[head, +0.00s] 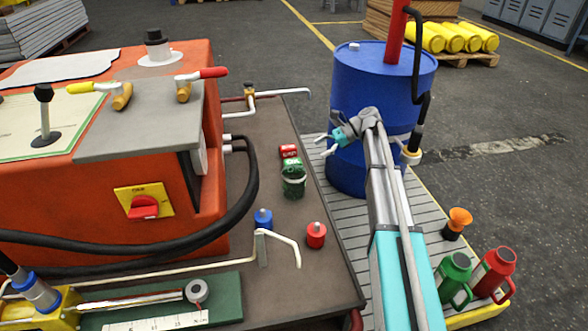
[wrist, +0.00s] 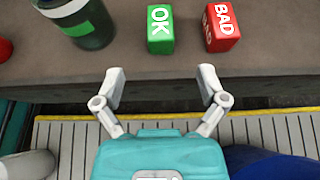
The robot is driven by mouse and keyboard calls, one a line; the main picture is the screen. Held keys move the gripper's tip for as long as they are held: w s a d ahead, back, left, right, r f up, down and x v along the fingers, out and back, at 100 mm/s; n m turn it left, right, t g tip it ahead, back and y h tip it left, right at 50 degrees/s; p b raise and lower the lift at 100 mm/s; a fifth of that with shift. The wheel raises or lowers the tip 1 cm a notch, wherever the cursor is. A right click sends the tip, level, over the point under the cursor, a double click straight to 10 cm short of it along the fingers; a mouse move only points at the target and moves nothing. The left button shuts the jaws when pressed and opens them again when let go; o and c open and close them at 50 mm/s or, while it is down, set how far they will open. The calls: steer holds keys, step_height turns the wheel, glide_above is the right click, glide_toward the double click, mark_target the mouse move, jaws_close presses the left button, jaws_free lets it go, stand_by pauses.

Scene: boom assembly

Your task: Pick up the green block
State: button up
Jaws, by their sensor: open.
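The green block (wrist: 160,30), marked OK, lies on the brown table top near its edge. It also shows in the head view (head: 291,164), partly hidden behind a dark cup. My gripper (wrist: 162,84) is open and empty, its two fingers spread at the table edge in the wrist view. The green block is ahead of the gap between the fingers and apart from them. In the head view my gripper (head: 324,145) is right of the block, beside the blue drum.
A red block (wrist: 221,26), marked BAD, stands close right of the green block. The dark cup (wrist: 90,24) with a green label stands to its left. The blue drum (head: 350,85) is by my gripper. A red machine (head: 60,180) fills the table's left side.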

mark_target(295, 161)
steer(key=b+x, duration=0.1)
steer(key=x, duration=0.3)
steer(key=shift+f+b, duration=0.15)
steer(key=shift+b, duration=0.15)
steer(key=shift+s+a+f, duration=0.1)
steer(key=shift+a+f, duration=0.1)
steer(key=shift+a, duration=0.5)
steer(key=shift+r+b+x, duration=0.2)
steer(key=shift+b+x, duration=1.05)
steer(key=shift+x, duration=1.35)
steer(key=shift+a, duration=0.1)
steer(key=c, duration=1.3)
